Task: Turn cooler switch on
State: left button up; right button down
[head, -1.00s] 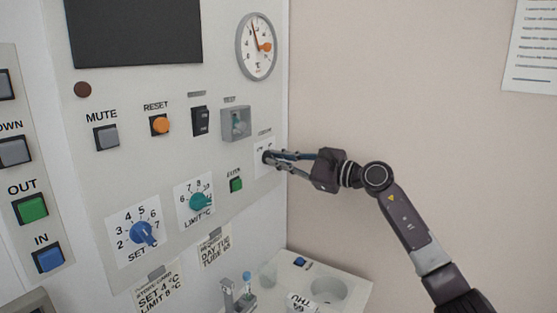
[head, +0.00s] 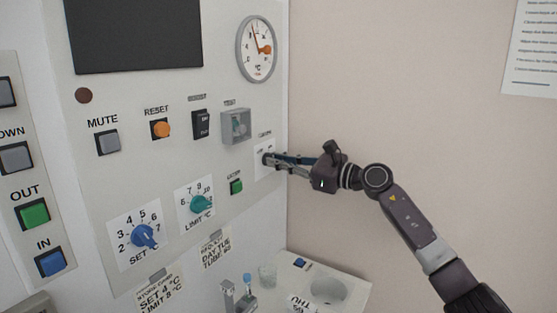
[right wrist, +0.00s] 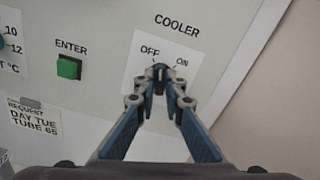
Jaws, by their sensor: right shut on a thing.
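The cooler switch (right wrist: 160,72) is a small black rotary knob on a white label plate (right wrist: 188,47), under the word COOLER. OFF is printed to its upper left and ON to its upper right. Its light pointer mark looks roughly upright, between the two words, though the fingertips partly cover the knob. My right gripper (right wrist: 160,84) is shut on the knob, one finger on each side. In the head view my right gripper (head: 272,160) reaches the panel's right edge from the right, and the knob is mostly hidden. My left gripper is not in view.
The green ENTER button (right wrist: 69,67) is left of the switch. The panel also has a teal LIMIT dial (head: 202,203), a blue SET dial (head: 145,236) and a clear-covered switch (head: 236,126). Below is a white shelf (head: 352,275) with a round recess.

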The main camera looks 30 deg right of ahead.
jog(key=shift+w+d+m+p, duration=0.1)
jog(key=shift+m+p, duration=1.45)
jog(key=shift+m, duration=1.2)
jog(key=shift+d+m+p, duration=0.1)
jog(key=shift+m+p, duration=1.4)
jog(key=shift+m, duration=1.25)
jog(key=c, duration=2)
grip_release()
jog(key=shift+d+f, duration=0.1)
